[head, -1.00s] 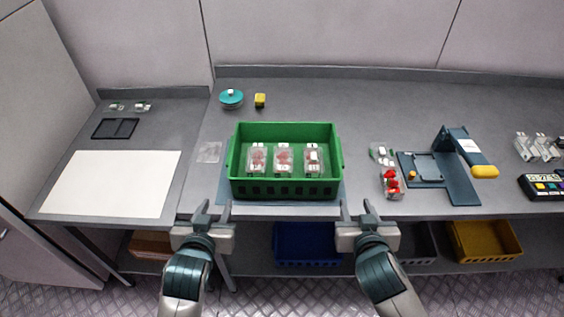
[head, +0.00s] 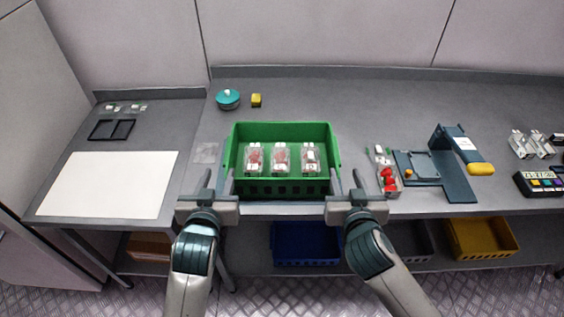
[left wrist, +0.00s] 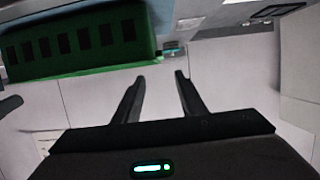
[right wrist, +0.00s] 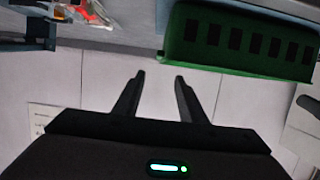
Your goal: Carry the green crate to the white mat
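The green crate (head: 247,186) stands on the bench and holds three clear packs of red berries. Its slotted wall shows in the left wrist view (left wrist: 140,30) and in the right wrist view (right wrist: 172,48). The white mat (head: 108,185) lies flat and bare on the left table. My left gripper (head: 217,182) is open and empty at the crate's front left corner. My right gripper (head: 347,180) is open and empty at its front right corner. In the wrist views, both pairs of fingers stand apart with nothing between them.
A loose berry pack (head: 388,180) and a dark blue device with a yellow handle (head: 455,180) are to the right. A black tray (head: 111,130) lies behind the mat.

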